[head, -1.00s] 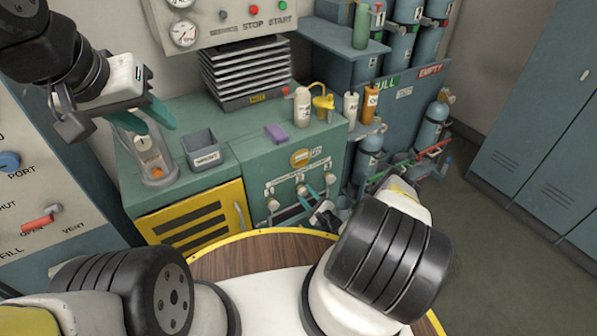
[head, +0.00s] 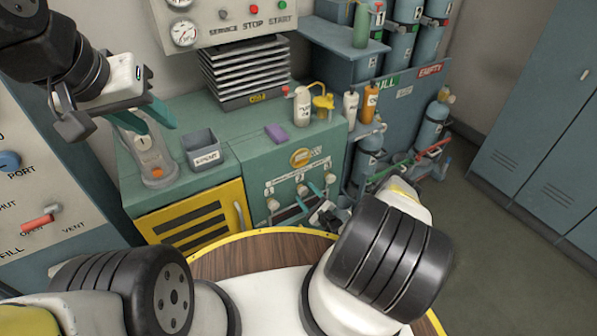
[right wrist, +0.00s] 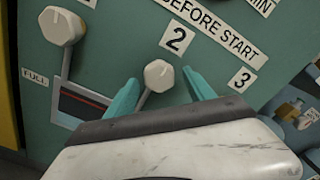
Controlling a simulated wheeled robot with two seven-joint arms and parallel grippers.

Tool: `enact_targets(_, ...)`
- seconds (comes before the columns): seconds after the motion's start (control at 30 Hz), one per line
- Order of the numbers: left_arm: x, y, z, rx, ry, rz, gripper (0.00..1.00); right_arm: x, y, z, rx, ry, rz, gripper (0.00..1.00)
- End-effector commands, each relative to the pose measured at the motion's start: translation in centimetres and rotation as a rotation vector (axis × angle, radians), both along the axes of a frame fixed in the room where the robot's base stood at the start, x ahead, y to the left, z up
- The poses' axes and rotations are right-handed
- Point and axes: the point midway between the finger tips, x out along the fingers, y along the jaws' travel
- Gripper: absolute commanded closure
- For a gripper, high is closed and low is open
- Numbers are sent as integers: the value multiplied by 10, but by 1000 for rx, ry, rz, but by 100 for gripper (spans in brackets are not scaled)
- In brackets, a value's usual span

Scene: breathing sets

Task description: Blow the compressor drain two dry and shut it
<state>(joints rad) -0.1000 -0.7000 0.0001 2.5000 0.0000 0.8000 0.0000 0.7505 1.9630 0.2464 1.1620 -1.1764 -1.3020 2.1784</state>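Drain two is a white round knob (right wrist: 158,75) on a thin stem under the "2" label (right wrist: 178,38) on the green compressor front. It also shows as the middle knob in the head view (head: 302,190). My right gripper (right wrist: 160,82) is open, with one teal finger on each side of the knob and stem. Gaps show on both sides, so it does not grip the knob. In the head view its fingers partly show below the knob row. My left gripper (head: 148,118) is open and empty above the left end of the green counter.
Another white knob (right wrist: 62,26) and a dark gauge window (right wrist: 88,104) lie left of drain two. Cylinders stand at right; the floor beyond is clear.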

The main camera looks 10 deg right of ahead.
Motion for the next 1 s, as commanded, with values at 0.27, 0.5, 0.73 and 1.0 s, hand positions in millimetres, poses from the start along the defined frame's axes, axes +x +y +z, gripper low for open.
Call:
enact_targets(0.27,0,0,0,0,0,0,64,0,0,1,-1,-1,1,38)
enact_targets(0.5,0,0,0,0,0,0,64,-28,-11,0,1,1,-1,38)
enact_targets(0.73,0,0,0,0,0,0,64,-62,-23,0,-1,0,0,38)
enact_targets(1.0,0,0,0,0,0,0,64,-73,-27,1,0,-2,0,38)
